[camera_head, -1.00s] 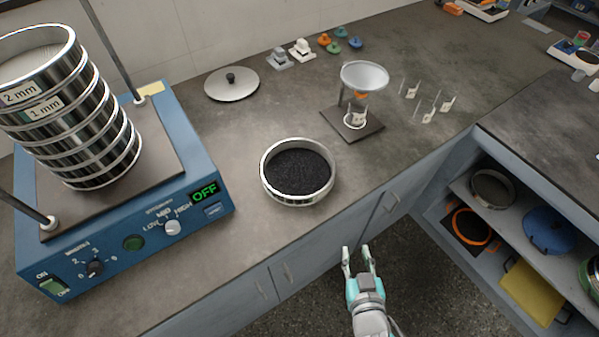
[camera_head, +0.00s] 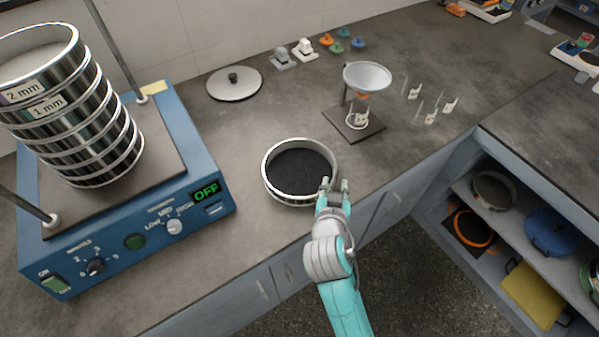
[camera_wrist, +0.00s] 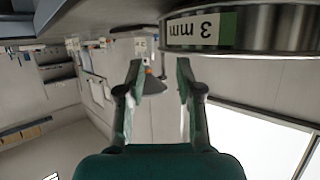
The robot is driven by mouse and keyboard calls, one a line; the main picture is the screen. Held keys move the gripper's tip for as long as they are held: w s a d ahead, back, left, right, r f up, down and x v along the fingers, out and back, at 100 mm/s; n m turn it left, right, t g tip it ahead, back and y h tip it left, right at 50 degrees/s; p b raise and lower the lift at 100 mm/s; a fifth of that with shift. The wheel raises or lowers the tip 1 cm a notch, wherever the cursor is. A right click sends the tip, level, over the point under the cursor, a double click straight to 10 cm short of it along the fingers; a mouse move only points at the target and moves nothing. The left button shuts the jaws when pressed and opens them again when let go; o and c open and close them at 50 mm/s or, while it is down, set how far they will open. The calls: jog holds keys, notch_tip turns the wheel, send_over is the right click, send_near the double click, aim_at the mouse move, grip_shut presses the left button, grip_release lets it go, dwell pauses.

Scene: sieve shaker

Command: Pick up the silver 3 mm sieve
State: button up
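The silver 3 mm sieve (camera_head: 292,197) sits on the counter right of the shaker, holding dark granular material. In the wrist view the sieve (camera_wrist: 268,28) is at the upper right, upside down, with its "3 mm" label readable. My gripper (camera_head: 336,184) is at the sieve's near right rim in the head view. In the wrist view my gripper (camera_wrist: 158,72) has its two fingers spread with nothing between them. The sieve's wall is beside the fingers there, not between them. Whether a finger touches the rim I cannot tell.
The blue shaker (camera_head: 130,225) with a stack of sieves (camera_head: 75,120) stands at the left. A round lid (camera_head: 234,84) lies behind the sieve. A funnel stand (camera_head: 352,124) is to the right. A lower shelf (camera_head: 480,212) holds more items. The counter left of the sieve is clear.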

aim_at(335, 172)
jog(key=shift+x, duration=3.1)
jog(key=shift+a+r, duration=0.1)
grip_shut()
